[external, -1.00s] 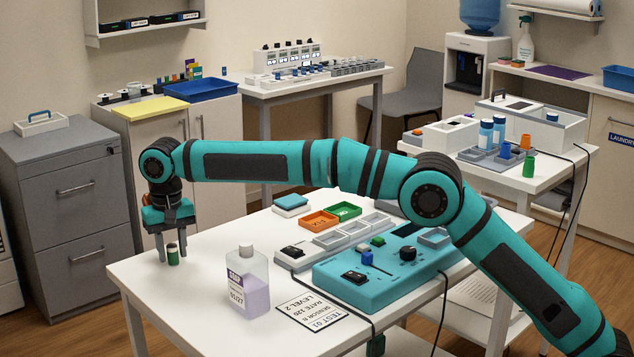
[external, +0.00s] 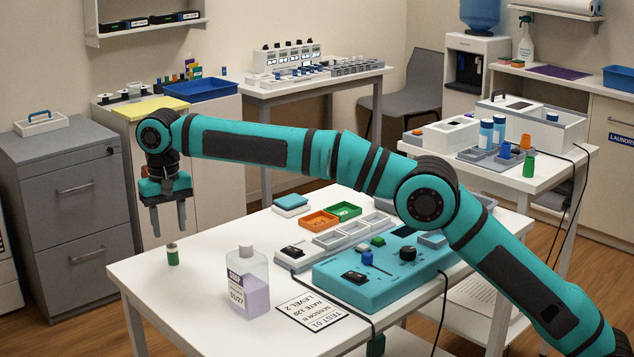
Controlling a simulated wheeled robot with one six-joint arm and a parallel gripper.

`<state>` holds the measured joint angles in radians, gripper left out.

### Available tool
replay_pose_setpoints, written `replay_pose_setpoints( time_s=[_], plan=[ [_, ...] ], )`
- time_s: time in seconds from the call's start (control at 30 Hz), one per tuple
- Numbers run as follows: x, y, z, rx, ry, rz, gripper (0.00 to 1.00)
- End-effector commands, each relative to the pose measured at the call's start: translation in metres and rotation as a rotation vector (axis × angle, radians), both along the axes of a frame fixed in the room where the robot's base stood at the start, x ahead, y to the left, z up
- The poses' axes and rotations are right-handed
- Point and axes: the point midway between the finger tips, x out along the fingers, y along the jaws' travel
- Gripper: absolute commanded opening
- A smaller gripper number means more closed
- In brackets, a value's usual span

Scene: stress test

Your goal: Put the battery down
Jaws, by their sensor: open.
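The battery (external: 173,254) is a small green cylinder with a darker top. It stands upright on the white table (external: 200,270) near its left edge. My gripper (external: 168,229) is open and empty above the battery, with its fingers pointing down. A gap shows between the fingertips and the battery's top.
A bottle of purple liquid (external: 246,282) stands to the right of the battery. A printed card (external: 311,310), a teal control box (external: 375,272) and orange (external: 319,220) and green (external: 343,211) trays lie farther right. The tabletop around the battery is clear.

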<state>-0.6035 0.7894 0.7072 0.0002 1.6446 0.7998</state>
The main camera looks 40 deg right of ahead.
Motion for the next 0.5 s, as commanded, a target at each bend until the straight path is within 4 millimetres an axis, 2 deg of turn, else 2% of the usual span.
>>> replay_pose_setpoints(
  time_s=[0.03,0.2,0.5],
  plan=[
    [0.001,0.0,0.011,0.002,-0.002,0.0,0.45],
    [0.0,0.0,0.038,0.001,-0.001,0.0,0.45],
    [0.0,0.0,0.057,0.0,0.0,0.0,0.45]
  ],
)
